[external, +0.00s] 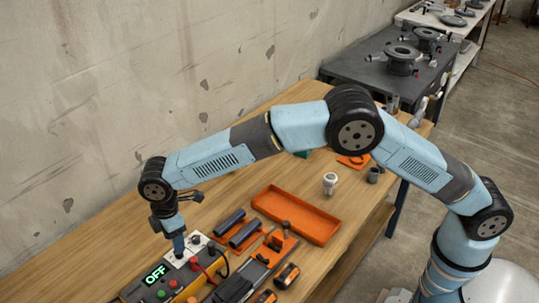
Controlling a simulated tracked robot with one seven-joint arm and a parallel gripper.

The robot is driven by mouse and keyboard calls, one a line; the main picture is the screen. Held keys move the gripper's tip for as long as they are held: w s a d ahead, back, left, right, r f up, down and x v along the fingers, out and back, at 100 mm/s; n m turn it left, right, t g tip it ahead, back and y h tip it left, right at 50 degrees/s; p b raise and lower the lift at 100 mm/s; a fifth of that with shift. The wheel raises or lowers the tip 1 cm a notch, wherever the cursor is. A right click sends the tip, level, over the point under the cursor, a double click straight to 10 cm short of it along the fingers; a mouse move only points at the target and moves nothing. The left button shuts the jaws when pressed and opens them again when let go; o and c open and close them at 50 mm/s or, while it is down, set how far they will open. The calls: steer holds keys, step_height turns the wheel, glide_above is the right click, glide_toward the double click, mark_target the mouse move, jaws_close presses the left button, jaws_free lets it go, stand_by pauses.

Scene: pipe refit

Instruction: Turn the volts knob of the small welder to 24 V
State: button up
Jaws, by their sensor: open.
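The small welder (133,291) is a yellow and dark box on the bench at the lower left. Its display (155,274) reads OFF in green, with small red and green buttons below it. A pale panel with small dark and red parts lies at its far end. My gripper (180,254) points down with its tips at this pale panel. I cannot tell whether it touches anything there. The volts knob cannot be made out; my gripper may hide it. The gap between the fingers is too small to see.
Dark cylindrical tools and orange holders lie right of the welder. Cables run beside the welder. A concrete wall (120,80) stands along the bench's left side. Bare wood (70,262) lies left of the welder.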

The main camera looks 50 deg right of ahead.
steer(key=shift+f, duration=2.7)
jaws_close()
